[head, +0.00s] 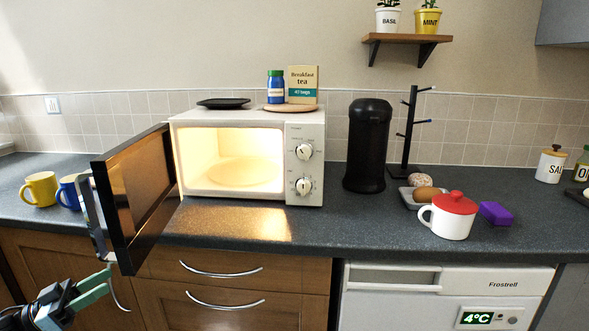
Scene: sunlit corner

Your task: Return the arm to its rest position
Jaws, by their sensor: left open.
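My left gripper (98,286) is at the lower left, in front of the drawers and below the microwave door. It is open, with green fingers, and nothing shows between them. Its fingers are close to the lower edge of the open door (150,194); I cannot tell whether they touch. The white microwave (306,132) stands on the counter with its lit, empty cavity facing me. My right gripper is not in view.
A yellow mug (41,188) and a blue mug (69,194) stand left of the door. A black canister (368,146), a mug tree (408,130), a red-lidded white pot (449,221) and a purple block (496,213) stand to the right. The counter before the microwave is clear.

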